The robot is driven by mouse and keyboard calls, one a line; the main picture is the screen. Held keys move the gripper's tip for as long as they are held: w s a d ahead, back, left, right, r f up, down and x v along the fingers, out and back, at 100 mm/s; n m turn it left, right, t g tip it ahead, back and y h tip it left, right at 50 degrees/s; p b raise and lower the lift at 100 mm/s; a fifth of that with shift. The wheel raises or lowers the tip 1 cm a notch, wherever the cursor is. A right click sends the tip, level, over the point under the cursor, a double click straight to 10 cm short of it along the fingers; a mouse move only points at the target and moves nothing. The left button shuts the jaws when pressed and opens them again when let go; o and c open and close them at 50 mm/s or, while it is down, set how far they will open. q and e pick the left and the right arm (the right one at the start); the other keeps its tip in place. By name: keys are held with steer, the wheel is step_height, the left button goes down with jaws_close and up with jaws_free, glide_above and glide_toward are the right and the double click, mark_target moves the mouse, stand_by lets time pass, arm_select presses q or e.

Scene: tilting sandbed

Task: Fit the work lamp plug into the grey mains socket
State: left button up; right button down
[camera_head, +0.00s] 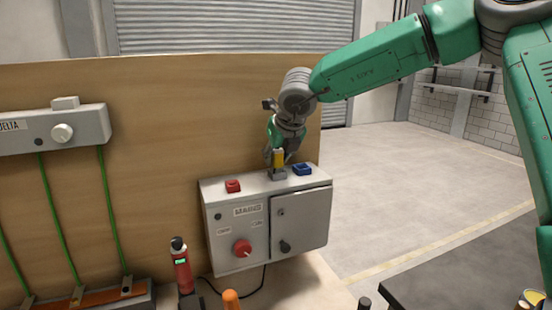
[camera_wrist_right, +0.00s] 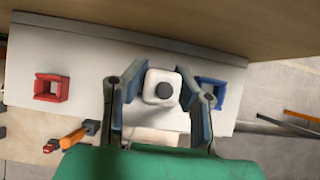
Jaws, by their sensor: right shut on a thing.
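The grey mains box (camera_head: 226,223), labelled MAINS, stands against a wooden board. The grey socket (camera_head: 278,173) is on its top, between a red socket (camera_head: 233,186) and a blue socket (camera_head: 302,169). My right gripper (camera_head: 279,155) points down just above the grey socket, shut on the plug, which shows yellow (camera_head: 279,158). In the right wrist view a pale block with a dark round centre (camera_wrist_right: 160,88) sits between my fingers (camera_wrist_right: 162,100). The grey socket is hidden there; I cannot tell how far the plug is in. My left gripper is out of view.
The wooden board (camera_head: 160,130) rises behind the box. Open floor (camera_head: 420,180) lies right.

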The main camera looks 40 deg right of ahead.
steer(key=shift+f+b, duration=0.3)
steer(key=shift+f, duration=0.25)
steer(key=c, duration=0.7)
jaws_free()
steer(key=shift+c, duration=0.2)
step_height(320, 180, up, 8)
steer(key=p, duration=0.7)
steer(key=shift+r+p, duration=0.1)
steer(key=shift+p, duration=0.2)
steer(key=shift+f, duration=0.2)
